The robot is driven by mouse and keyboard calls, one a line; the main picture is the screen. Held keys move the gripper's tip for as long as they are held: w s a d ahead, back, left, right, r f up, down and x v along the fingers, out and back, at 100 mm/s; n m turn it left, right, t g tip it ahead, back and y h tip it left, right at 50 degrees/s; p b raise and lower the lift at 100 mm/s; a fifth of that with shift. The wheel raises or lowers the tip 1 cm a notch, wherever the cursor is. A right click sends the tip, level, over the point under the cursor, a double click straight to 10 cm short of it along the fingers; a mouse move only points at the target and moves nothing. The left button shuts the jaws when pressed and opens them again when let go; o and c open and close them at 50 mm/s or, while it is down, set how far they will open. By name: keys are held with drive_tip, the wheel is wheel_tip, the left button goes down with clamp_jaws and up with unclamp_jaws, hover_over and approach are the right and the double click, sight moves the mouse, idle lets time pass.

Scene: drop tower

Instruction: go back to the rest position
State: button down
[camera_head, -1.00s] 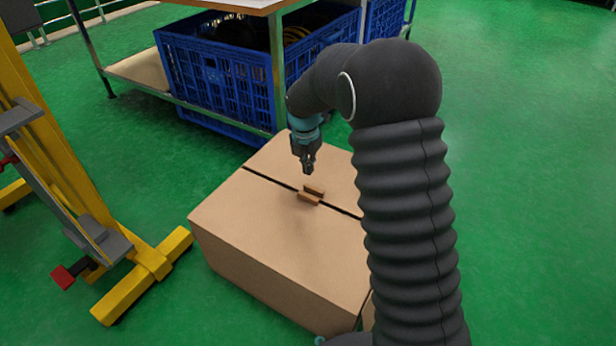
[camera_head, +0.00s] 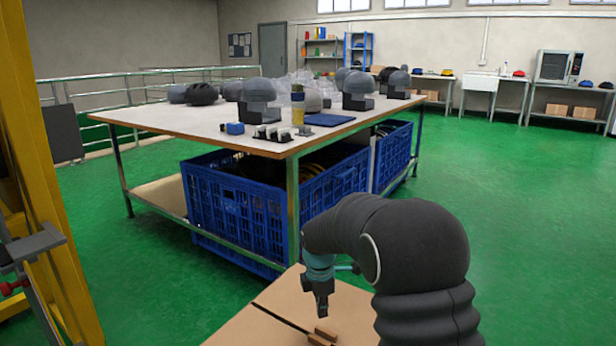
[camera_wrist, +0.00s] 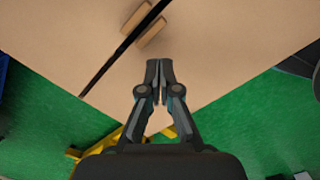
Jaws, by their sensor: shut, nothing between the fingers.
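My gripper (camera_head: 321,305) is shut and empty. In the head view it hangs pointing down above a cardboard box (camera_head: 248,328). The box has a dark slit across its top and small brown wooden blocks beside the slit (camera_head: 322,337). In the wrist view my gripper (camera_wrist: 159,64) shows its fingertips together over the box top (camera_wrist: 215,40). The blocks (camera_wrist: 150,32) lie just beyond the fingertips, on either side of the slit. The fingers look apart from the blocks. The lower part of the box is cut off in the head view.
A yellow frame (camera_head: 50,200) stands at the left. Green floor (camera_head: 530,220) is open at the right.

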drive_tip(key=s+d+r+m+t+p, duration=0.1)
drive_tip(key=s+d+r+m, duration=0.3)
drive_tip(key=s, duration=0.6)
drive_tip(key=s+d+r+m+t+p, duration=0.1)
drive_tip(key=s+d+r+m, duration=0.3)
drive_tip(key=s+r+m, duration=0.5)
drive_tip(key=s+d+r+m+t+p, duration=0.1)
drive_tip(key=s+d+r+m+t, duration=0.2)
drive_tip(key=s, duration=1)
drive_tip(key=shift+d+r+m+y, duration=0.3)
drive_tip(key=shift+d+r+m, duration=0.2)
drive_tip(key=shift+r+m, duration=1.6)
drive_tip(key=shift+f+m, duration=0.3)
